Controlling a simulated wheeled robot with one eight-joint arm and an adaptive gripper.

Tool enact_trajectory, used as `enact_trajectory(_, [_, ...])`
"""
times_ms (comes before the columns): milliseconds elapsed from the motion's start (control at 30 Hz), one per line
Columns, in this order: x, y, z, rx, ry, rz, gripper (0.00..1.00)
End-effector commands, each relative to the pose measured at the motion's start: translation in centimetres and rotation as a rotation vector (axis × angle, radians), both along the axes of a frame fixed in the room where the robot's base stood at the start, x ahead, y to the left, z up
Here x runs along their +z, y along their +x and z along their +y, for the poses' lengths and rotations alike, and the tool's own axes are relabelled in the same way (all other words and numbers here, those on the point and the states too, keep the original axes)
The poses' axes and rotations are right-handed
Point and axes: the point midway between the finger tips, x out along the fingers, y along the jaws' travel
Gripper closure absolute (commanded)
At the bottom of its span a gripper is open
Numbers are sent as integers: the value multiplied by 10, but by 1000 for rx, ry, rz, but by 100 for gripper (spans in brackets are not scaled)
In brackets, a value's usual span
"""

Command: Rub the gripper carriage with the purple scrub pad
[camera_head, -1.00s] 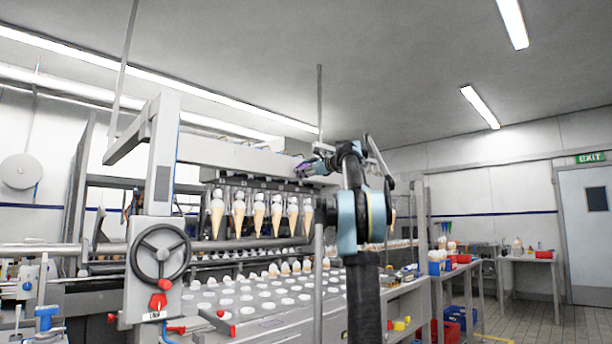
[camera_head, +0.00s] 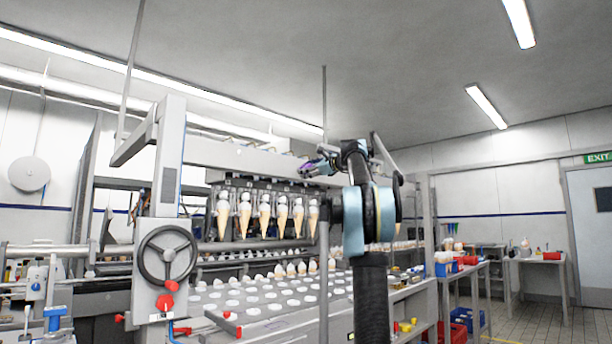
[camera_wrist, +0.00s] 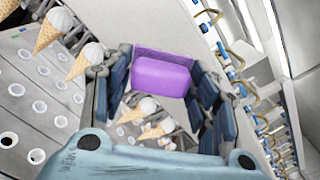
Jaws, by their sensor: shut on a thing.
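The gripper carriage (camera_head: 265,183) is a dark horizontal bar with a row of holders, with several filled cones hanging in it. It hangs under the pale beam of the machine. My gripper (camera_head: 313,167) is at the right end of that beam, above the right end of the row. In the wrist view, my gripper (camera_wrist: 158,88) is shut on the purple scrub pad (camera_wrist: 162,77), a rounded block between its dark blue fingers. The pad shows only as a small purple patch in the head view (camera_head: 304,171). Whether it touches the carriage I cannot tell.
A tray bed (camera_head: 250,312) with white-rimmed holes and cones lies below the carriage. A handwheel (camera_head: 167,254) is at left. A thin upright post (camera_head: 324,270) stands close left of my arm. Blue and yellow fittings (camera_wrist: 245,90) line the wrist view's right side. Open floor lies at right.

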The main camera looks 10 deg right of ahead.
Motion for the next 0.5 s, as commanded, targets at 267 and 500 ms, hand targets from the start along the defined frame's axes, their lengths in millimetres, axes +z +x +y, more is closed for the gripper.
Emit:
enact_trajectory(267, [0,-19,-14,-2,0,0,64])
enact_trajectory(500, [0,-32,-24,-1,0,0,64])
